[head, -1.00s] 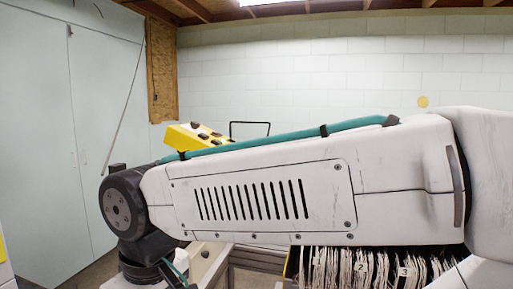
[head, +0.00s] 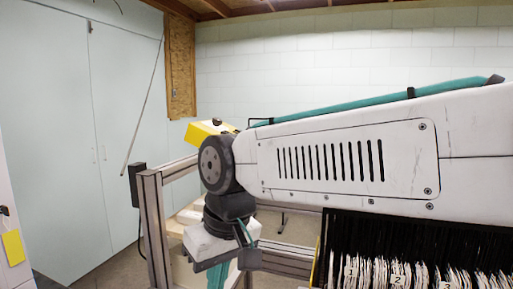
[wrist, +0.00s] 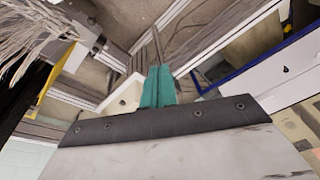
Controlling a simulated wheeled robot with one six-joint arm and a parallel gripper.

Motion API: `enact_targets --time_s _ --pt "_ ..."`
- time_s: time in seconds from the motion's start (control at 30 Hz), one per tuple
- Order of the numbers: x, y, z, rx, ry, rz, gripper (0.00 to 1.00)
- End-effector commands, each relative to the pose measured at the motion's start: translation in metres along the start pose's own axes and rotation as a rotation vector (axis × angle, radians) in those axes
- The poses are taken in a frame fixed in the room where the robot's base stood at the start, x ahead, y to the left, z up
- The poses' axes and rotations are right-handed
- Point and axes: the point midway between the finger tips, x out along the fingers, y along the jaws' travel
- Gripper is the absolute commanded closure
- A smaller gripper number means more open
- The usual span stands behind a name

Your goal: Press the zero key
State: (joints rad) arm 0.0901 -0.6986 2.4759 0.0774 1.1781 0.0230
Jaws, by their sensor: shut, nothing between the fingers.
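No key marked zero can be made out in either view. A yellow box with dark knobs (head: 204,131) shows in the head view behind my arm, partly hidden by its wrist joint. My gripper (wrist: 158,84) has teal fingers, pressed together and empty in the wrist view, above a pale block and metal rails. In the head view its teal fingers (head: 218,277) hang down below the wrist, partly cut off by the bottom edge.
A metal frame (head: 152,215) stands left of my wrist. Numbered bundles of white threads (head: 385,272) hang at the lower right, also at the wrist view's upper left (wrist: 30,35). A blue-edged panel (wrist: 250,62) lies right of my gripper. Pale cabinet doors (head: 60,130) fill the left.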

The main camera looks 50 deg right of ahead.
Motion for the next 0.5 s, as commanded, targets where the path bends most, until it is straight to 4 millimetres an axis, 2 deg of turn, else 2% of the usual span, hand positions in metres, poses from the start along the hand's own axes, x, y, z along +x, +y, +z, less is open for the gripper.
enact_targets --time_s 0.03,0.17,0.2,0.27,0.3,0.37,0.4,0.5 --pt "-0.011 0.004 -0.025 0.078 0.038 -0.026 1.00" --pt "-0.048 0.028 -0.100 0.312 0.177 -0.112 1.00" --pt "-0.060 0.041 -0.123 0.385 0.225 -0.136 1.00" --pt "-0.078 0.062 -0.155 0.487 0.295 -0.169 1.00" --pt "-0.090 0.079 -0.175 0.554 0.343 -0.188 1.00" --pt "-0.109 0.106 -0.202 0.650 0.415 -0.215 1.00" --pt "-0.121 0.126 -0.218 0.711 0.463 -0.230 1.00" --pt "-0.151 0.179 -0.251 0.856 0.582 -0.266 1.00"
